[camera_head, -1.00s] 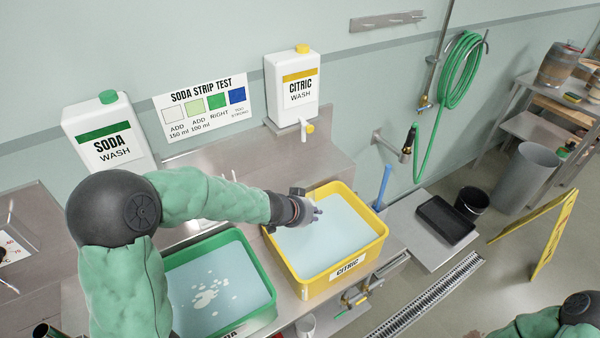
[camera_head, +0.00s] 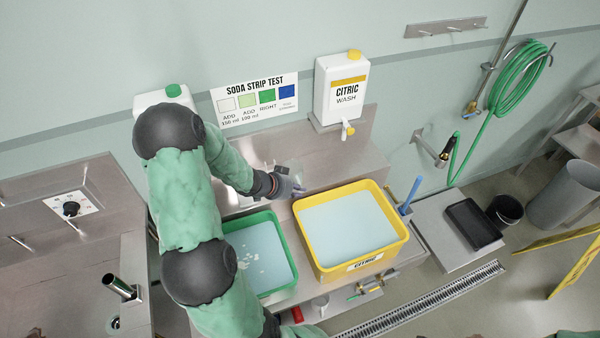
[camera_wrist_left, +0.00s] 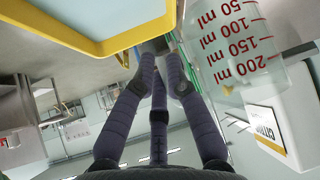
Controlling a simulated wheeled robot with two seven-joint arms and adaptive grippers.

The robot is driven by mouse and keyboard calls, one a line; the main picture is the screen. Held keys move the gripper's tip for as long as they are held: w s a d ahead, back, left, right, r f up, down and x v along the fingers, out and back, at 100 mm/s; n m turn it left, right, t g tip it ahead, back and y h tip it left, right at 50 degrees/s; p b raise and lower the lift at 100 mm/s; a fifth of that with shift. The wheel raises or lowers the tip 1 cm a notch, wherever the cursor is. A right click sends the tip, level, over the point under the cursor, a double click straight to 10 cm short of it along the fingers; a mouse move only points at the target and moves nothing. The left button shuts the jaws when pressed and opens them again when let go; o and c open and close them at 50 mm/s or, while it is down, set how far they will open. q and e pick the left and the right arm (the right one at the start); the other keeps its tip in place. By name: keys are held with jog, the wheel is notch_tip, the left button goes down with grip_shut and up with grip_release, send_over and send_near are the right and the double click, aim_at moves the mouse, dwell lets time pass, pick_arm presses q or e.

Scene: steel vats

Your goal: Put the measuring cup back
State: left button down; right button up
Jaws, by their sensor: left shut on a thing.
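The measuring cup (camera_wrist_left: 235,50) is clear with red millilitre marks, which show upside down at the upper right of the left wrist view. In the head view the cup (camera_head: 295,170) is a faint clear shape beside my left gripper (camera_head: 293,188). The fingers of my left gripper (camera_wrist_left: 157,62) are closed together at the cup's side, apparently on its handle, which is mostly hidden. The gripper is over the steel bench behind the vats, near the yellow vat's back left corner. My right gripper is out of view.
The yellow citric vat (camera_head: 314,262) and green soda vat (camera_head: 291,285) stand in front, filled with liquid. The citric bottle (camera_head: 339,95) stands on the back ledge, its tap over the bench. A blue handle (camera_head: 411,193) rises right of the yellow vat. Bench behind the vats (camera_head: 330,165) looks clear.

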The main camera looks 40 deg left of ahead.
aim_at(301, 176)
pick_arm(q)
jog(key=w+a+f, duration=0.2)
jog(key=w+f, duration=0.1)
jog(key=w+a+f, duration=0.2)
jog(key=w+f, duration=0.1)
jog(key=w, duration=0.1)
jog(key=w+a+f, duration=0.2)
jog(key=w+a, duration=0.1)
jog(key=shift+w+a+f, duration=0.1)
jog(key=shift+w+f, duration=0.3)
jog(key=shift+w+a+f, duration=0.15)
jog(key=shift+w+f, duration=0.15)
jog(key=shift+f, duration=0.15)
notch_tip(301, 176, down, 3)
jog(key=shift+w+a+f, duration=0.15)
jog(key=shift+f, duration=0.05)
jog(key=c, duration=1.3)
grip_release()
jog(key=shift+o, duration=0.2)
